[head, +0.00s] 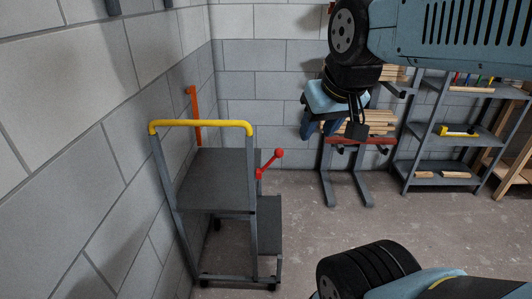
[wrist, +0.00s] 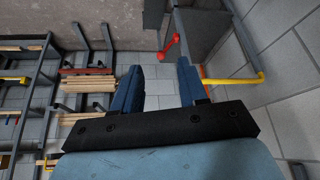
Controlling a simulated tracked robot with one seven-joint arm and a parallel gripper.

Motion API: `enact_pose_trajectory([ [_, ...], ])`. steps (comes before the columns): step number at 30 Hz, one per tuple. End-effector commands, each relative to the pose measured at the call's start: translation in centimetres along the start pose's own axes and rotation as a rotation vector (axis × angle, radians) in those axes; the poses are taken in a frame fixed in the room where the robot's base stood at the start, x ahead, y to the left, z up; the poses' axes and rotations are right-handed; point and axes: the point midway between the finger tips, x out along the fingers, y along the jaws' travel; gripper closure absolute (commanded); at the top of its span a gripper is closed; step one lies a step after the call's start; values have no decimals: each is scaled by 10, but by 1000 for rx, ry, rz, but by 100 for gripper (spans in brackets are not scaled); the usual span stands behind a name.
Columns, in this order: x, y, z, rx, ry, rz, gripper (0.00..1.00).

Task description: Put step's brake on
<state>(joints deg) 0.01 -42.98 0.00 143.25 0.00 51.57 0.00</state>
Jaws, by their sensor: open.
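The rolling step is a grey metal frame with a top platform (head: 208,178) and a yellow handrail (head: 200,124), standing by the left wall in the head view. Its red brake lever (head: 268,165) with a ball knob sticks up and outward at a slant from the right side. In the wrist view the red lever (wrist: 170,46) and yellow rail (wrist: 235,79) show beyond the fingers. My gripper (head: 318,127) is open and empty, up in the air to the right of the lever and apart from it. Its two blue fingers (wrist: 157,82) show apart in the wrist view.
An orange bar (head: 193,115) stands by the wall behind the step. A rack with wooden battens (head: 355,120) and a grey shelf (head: 440,130) with a yellow tool stand at the back right. The concrete floor (head: 305,220) between step and rack is clear.

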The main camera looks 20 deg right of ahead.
Motion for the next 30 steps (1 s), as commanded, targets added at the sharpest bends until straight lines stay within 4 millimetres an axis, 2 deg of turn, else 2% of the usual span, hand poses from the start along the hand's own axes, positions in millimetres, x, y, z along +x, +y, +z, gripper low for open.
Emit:
enact_pose_trajectory([
  [3, 0, 0, 0, 0, 0, 0, 56],
  [8, 2, 0, -4, 30, -11, -14, 42],
  [14, 21, 4, -28, 228, -86, -83, 42],
  [23, 73, 11, -79, 690, -261, -163, 42],
  [30, 126, 22, -115, 1065, -392, -155, 42],
])
